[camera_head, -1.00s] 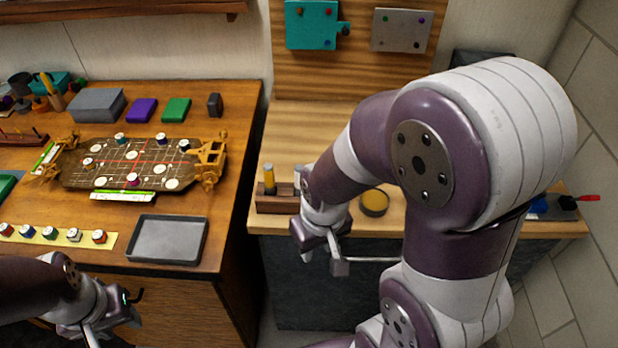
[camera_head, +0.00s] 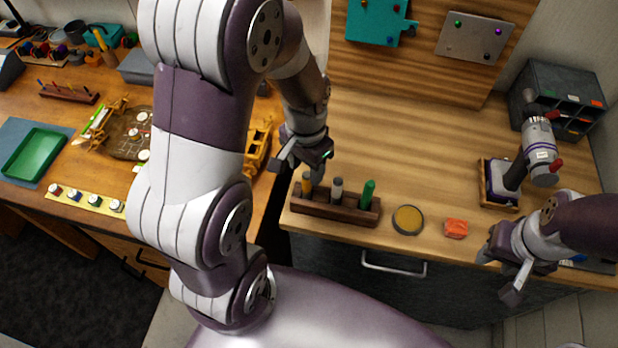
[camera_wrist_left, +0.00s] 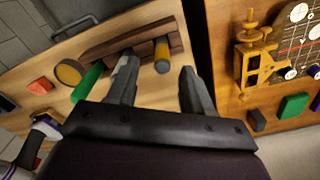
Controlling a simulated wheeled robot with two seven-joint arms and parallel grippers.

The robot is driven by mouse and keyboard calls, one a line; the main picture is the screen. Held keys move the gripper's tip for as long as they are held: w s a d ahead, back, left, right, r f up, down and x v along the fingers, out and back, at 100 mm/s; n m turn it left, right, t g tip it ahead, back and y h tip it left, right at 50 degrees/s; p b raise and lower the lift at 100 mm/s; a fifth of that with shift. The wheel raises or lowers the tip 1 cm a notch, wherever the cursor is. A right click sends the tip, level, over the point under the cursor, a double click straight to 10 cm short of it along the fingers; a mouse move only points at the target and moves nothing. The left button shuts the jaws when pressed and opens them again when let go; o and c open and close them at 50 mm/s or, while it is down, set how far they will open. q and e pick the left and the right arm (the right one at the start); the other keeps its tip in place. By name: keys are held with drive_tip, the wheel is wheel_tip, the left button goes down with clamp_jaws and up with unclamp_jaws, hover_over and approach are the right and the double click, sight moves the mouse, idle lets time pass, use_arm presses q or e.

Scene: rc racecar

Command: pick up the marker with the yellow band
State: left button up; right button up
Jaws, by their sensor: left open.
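The marker with the yellow band (camera_head: 307,185) stands at the left end of a dark wooden rack (camera_head: 352,213). In the left wrist view the marker (camera_wrist_left: 162,54) has a grey end and a yellow band. My left gripper (camera_head: 303,160) is open above and slightly behind the rack's left end. In its wrist view (camera_wrist_left: 158,66) the marker appears between the two fingers, beyond their tips, and is not gripped. A grey-white marker (camera_head: 337,189) and a green marker (camera_head: 368,193) share the rack. My right gripper (camera_head: 502,272) is open and empty at the right front.
A round yellow-topped tin (camera_head: 408,219) and an orange block (camera_head: 456,228) lie right of the rack. A microscope-like device (camera_head: 537,150) and a grey drawer unit (camera_head: 575,85) stand further right. The wood top behind the rack is clear.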

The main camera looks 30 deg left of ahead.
sight(306, 174)
use_arm(q)
drive_tip(key=f, duration=0.4)
drive_tip(key=w+f+p, duration=0.1)
drive_tip(key=f, duration=0.1)
drive_tip(key=shift+a+f, duration=0.1)
drive_tip(key=shift+f, duration=0.25)
drive_tip(key=shift+s+f, duration=0.15)
drive_tip(key=shift+s, duration=0.15)
clamp_jaws()
wheel_tip(306, 174, up, 10)
drive_tip(key=shift+r+b, duration=0.1)
drive_tip(key=shift+b, duration=0.2)
